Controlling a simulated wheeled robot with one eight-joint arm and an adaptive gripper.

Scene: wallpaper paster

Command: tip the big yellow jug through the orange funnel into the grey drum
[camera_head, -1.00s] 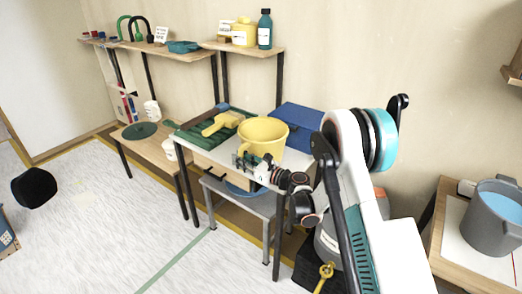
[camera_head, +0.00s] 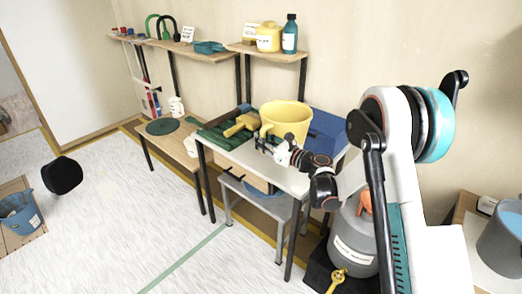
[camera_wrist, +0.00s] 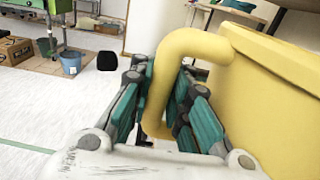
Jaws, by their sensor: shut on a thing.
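The big yellow jug (camera_head: 287,120) is upright at the table's back part in the head view; I cannot tell whether its base touches the tabletop. My gripper (camera_head: 266,146) is at its front left side. In the wrist view my gripper (camera_wrist: 165,115) has its teal-padded fingers on both sides of the jug's handle (camera_wrist: 190,45), shut on it, with the jug body (camera_wrist: 265,90) to the right. The orange funnel (camera_head: 365,202) sits on top of the grey drum (camera_head: 354,240), low to the right of the table and partly hidden by my arm.
A grey bucket (camera_head: 503,240) stands at the far right. A brass-coloured key-like thing (camera_head: 337,277) is before the drum.

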